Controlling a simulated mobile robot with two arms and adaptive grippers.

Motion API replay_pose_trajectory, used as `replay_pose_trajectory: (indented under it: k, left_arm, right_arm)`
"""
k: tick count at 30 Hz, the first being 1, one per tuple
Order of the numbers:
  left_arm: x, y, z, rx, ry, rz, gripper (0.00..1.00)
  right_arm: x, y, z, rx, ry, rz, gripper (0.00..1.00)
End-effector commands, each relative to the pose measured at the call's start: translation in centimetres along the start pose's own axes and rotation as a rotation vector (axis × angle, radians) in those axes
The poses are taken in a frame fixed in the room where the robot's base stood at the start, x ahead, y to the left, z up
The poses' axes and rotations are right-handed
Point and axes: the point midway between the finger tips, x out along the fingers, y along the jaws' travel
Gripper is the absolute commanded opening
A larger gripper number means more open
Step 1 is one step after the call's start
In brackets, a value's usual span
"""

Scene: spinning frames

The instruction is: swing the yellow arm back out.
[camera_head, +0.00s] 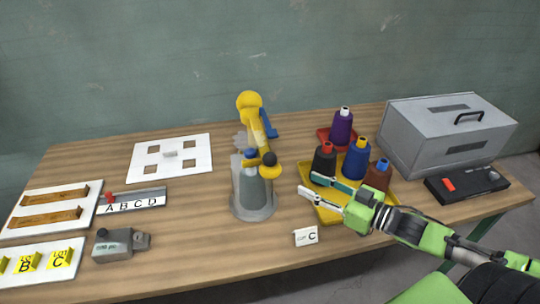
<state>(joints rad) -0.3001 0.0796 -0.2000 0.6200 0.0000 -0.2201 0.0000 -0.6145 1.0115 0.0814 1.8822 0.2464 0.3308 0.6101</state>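The yellow arm (258,128) stands at the middle of the table, its rounded top at the back and its lower end towards me. A black knob (270,158) is at that lower end. The lower end is close beside or over a grey bobbin (252,187) with a blue top on a round grey base; whether they touch I cannot tell. My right gripper (306,184) is open and empty, right of the base, its fingers pointing left over the front of the yellow tray (330,214). My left gripper is out of view.
A card marked C (306,236) stands in front. A grey box (445,130) and a black switch unit (466,184) are at right.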

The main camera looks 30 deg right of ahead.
Motion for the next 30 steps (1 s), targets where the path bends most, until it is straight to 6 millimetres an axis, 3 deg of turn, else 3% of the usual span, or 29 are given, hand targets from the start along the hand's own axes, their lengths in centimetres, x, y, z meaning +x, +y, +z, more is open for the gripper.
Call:
replay_pose_trajectory:
  k: [3, 7, 14, 30]
  left_arm:
    - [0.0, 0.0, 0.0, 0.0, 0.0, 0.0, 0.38]
    - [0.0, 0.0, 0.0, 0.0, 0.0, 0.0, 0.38]
    - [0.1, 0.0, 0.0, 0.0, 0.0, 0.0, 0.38]
    - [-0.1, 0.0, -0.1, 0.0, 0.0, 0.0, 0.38]
  right_arm:
    - [-0.2, 0.2, -2.6, -0.003, 0.066, -0.072, 0.35]
    - [-0.3, 0.1, -3.9, 0.001, 0.1, -0.108, 0.35]
    - [1.1, 0.0, -4.3, 0.001, 0.108, -0.11, 0.35]
    - [7.0, -0.7, -5.0, 0.002, 0.108, -0.109, 0.35]
